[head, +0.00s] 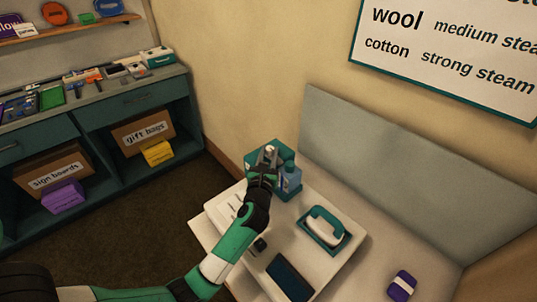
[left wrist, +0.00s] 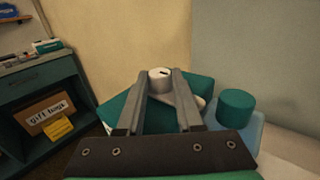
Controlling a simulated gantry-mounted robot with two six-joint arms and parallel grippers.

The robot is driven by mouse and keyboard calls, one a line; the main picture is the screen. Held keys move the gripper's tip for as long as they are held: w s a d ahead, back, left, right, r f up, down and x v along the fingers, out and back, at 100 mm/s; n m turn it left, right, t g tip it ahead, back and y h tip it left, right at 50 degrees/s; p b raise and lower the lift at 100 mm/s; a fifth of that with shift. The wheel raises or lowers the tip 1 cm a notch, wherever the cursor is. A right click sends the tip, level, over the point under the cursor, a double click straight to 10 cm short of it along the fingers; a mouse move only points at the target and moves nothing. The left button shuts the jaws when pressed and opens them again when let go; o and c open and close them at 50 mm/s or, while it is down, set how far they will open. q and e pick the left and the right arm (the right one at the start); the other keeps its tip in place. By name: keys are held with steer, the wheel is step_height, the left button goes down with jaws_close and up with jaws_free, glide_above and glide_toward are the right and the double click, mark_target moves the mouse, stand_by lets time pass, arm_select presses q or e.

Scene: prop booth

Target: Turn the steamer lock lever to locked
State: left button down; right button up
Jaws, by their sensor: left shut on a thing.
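The teal box-shaped steamer body (head: 284,152) stands at the back of the white table, partly hidden by my left gripper (head: 268,154). In the left wrist view the teal top (left wrist: 118,115) carries a pale round knob (left wrist: 160,76) with a dark mark, and a pale lever-like piece (left wrist: 199,102) shows beside the right finger. My left gripper (left wrist: 160,82) is shut on the knob, one finger on each side. The fingers hide part of the lever, and I cannot read its setting. My right gripper is not in view.
A blue bottle (head: 291,184) with a teal cap (left wrist: 236,104) stands close right of the gripper. A white handheld steamer head (head: 325,224) rests in a teal cradle. A dark phone-like slab (head: 289,277) and a purple pack (head: 402,286) lie nearer. Walls close off the back.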

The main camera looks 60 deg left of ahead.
arm_select(q)
steer(key=shift+n+g+y, duration=0.6)
steer(key=shift+n+g, duration=0.1)
steer(key=shift+g, duration=0.2)
steer(key=c, duration=0.6)
jaws_free()
steer(key=shift+o, duration=0.2)
steer(key=shift+d, duration=0.1)
steer(key=p+v, duration=0.2)
steer(key=v, duration=0.9)
steer(key=shift+d, duration=0.25)
